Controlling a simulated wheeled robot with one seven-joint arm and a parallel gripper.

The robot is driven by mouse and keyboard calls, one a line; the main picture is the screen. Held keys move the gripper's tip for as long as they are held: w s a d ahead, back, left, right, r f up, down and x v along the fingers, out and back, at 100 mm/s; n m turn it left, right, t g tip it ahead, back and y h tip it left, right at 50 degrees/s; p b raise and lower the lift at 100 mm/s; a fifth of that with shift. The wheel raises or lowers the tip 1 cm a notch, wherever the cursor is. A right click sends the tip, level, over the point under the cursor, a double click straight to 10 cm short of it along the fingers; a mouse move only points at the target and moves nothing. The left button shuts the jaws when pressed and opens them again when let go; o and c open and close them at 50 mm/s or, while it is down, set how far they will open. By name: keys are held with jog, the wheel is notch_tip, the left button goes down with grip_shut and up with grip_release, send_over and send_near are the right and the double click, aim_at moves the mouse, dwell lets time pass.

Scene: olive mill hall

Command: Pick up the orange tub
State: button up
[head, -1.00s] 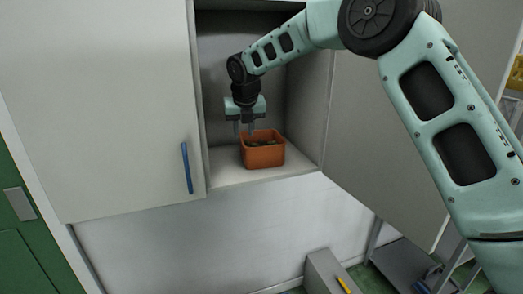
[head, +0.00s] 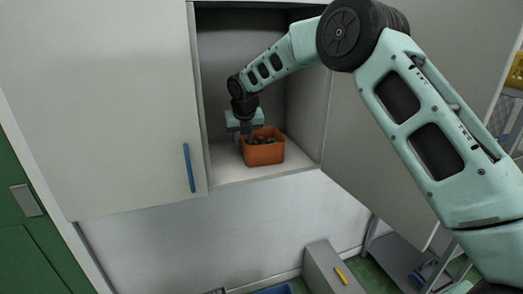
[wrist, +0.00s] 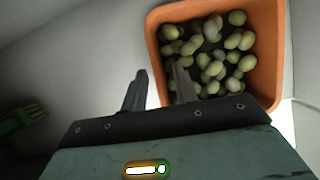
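The orange tub (head: 264,154) stands upright on the floor of the open wall cabinet compartment. It holds several green olives, clear in the wrist view, where the tub's rim (wrist: 283,60) fills the upper right. My gripper (head: 243,133) is at the tub's left side. In the wrist view my gripper (wrist: 161,75) has its fingers apart, one outside the tub's near-left wall and one over the inside, with the wall between them. I see no firm contact with the wall. The fingertips are partly hidden by the tub in the head view.
A closed cabinet door with a blue handle (head: 188,168) is to the left. An open door panel (head: 385,150) hangs at the right, behind my arm. A grey box with a yellow handle (head: 341,276) is below.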

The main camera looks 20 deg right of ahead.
jog(key=shift+f, duration=0.15)
grip_shut()
dwell(1.5)
